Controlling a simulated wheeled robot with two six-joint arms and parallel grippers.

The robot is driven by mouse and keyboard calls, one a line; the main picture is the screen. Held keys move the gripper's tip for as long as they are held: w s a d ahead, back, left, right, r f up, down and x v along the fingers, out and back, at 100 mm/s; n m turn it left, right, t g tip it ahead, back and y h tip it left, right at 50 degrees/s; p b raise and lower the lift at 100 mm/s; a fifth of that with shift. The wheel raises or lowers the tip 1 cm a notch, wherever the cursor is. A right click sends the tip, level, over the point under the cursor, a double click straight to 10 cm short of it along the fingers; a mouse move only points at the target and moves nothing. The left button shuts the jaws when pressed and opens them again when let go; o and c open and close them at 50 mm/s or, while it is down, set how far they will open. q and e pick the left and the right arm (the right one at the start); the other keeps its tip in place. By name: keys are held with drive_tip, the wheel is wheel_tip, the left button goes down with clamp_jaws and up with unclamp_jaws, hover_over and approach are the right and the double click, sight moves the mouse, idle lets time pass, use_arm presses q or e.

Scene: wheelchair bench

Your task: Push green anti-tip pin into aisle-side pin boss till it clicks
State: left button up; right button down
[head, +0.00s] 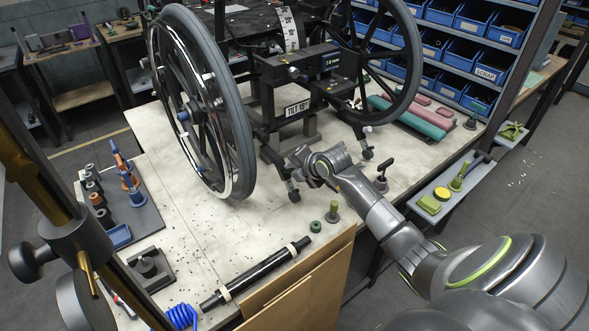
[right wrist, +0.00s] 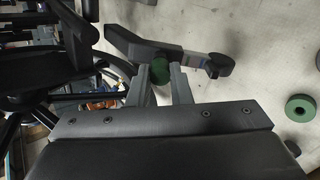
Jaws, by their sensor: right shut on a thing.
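My right gripper (head: 303,160) reaches in from the right to the low rear part of the wheelchair (head: 290,72). In the right wrist view its fingers (right wrist: 160,88) are shut on the green pin (right wrist: 159,70), whose rounded green end shows between the fingertips. The pin is close against a dark anti-tip arm (right wrist: 138,45) with a small wheel (right wrist: 219,66). I cannot tell whether the pin is inside the boss; the boss is hidden by the fingers and pin. In the head view the gripper hides the pin. My left gripper is not in view.
A green ring (head: 316,227) and an olive-green peg (head: 333,209) stand near the bench's front edge. A black tube (head: 258,272) lies in front. The large left wheel (head: 205,110) stands beside the work spot. Blue bins (head: 461,53) are behind right.

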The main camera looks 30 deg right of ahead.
drive_tip(key=shift+w+f, duration=0.15)
idle(0.7)
idle(0.5)
idle(0.4)
drive_tip(key=c, duration=1.2)
unclamp_jaws()
drive_tip(key=shift+c, duration=0.2)
drive_tip(key=b+v, duration=0.1)
drive_tip(key=v, duration=1.6)
